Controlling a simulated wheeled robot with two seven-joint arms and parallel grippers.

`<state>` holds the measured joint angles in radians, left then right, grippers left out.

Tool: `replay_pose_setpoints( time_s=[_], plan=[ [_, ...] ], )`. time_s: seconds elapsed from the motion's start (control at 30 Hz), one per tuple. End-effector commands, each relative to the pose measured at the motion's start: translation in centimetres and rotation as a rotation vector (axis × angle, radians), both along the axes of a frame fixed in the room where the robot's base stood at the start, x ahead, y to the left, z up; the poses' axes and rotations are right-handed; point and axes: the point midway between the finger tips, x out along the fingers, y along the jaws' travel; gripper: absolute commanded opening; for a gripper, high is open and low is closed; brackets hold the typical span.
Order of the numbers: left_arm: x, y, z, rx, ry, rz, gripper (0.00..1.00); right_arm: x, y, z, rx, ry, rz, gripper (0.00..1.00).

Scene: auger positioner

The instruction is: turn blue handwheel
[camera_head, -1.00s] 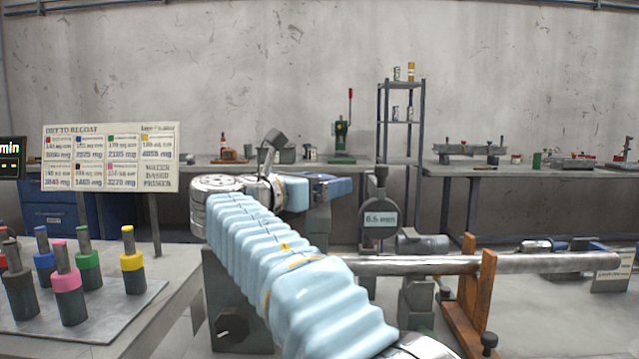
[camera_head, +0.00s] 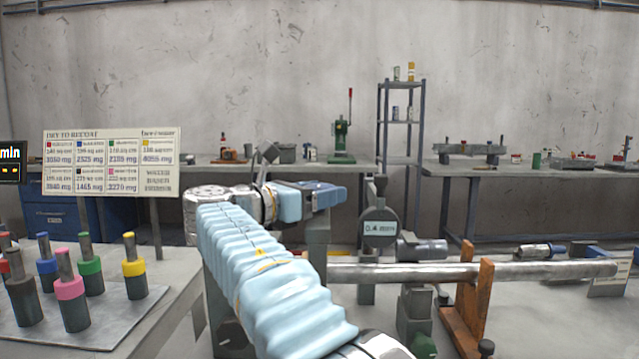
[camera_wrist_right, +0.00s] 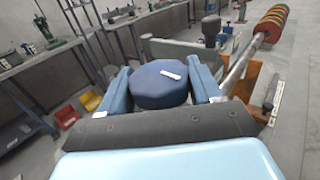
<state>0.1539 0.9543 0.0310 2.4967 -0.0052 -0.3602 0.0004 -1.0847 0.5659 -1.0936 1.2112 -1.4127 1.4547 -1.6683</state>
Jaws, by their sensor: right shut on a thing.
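The blue handwheel (camera_wrist_right: 160,88) is a dark blue, many-sided knob with a white mark on its face. In the right wrist view it sits between the two blue fingers of my right gripper (camera_wrist_right: 157,74), which is shut on it. In the head view my right arm in its light blue sleeve crosses the middle, and the right gripper (camera_head: 322,196) points right at its far end. There the handwheel is hard to tell from the blue fingers. The round dial gauge (camera_head: 379,226) just right of the gripper reads 0.4 mm. My left gripper is not in view.
A long metal shaft (camera_head: 540,270) runs right from behind my arm, borne on an orange stand (camera_head: 475,300). A table (camera_head: 180,285) at the left holds several colour-banded cylinders and a sign board (camera_head: 110,163). Benches and a shelf (camera_head: 400,122) stand along the back wall.

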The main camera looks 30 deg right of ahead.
Motion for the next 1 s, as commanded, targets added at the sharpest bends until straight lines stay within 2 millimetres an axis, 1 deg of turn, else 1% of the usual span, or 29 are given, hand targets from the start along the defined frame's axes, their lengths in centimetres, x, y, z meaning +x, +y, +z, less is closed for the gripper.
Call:
replay_pose_setpoints(
  time_s=[0.03, 0.1, 0.5, 0.73, 1.0],
  plan=[
    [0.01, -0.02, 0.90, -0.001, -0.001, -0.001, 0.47, 0.10, 0.03, 0.41, -0.002, 0.002, -0.035, 0.33],
    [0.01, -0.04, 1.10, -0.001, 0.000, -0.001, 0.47, 0.11, 0.01, 0.24, -0.002, 0.002, -0.085, 0.33],
    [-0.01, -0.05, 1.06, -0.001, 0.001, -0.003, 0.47, 0.09, 0.02, -0.11, -0.001, -0.001, -0.336, 0.33],
    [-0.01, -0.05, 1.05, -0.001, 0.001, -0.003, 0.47, 0.04, 0.03, -0.11, 0.001, 0.000, -0.405, 0.33],
    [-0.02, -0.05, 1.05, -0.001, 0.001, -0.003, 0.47, 0.02, 0.04, -0.11, 0.002, 0.002, -0.421, 0.33]
  ],
)
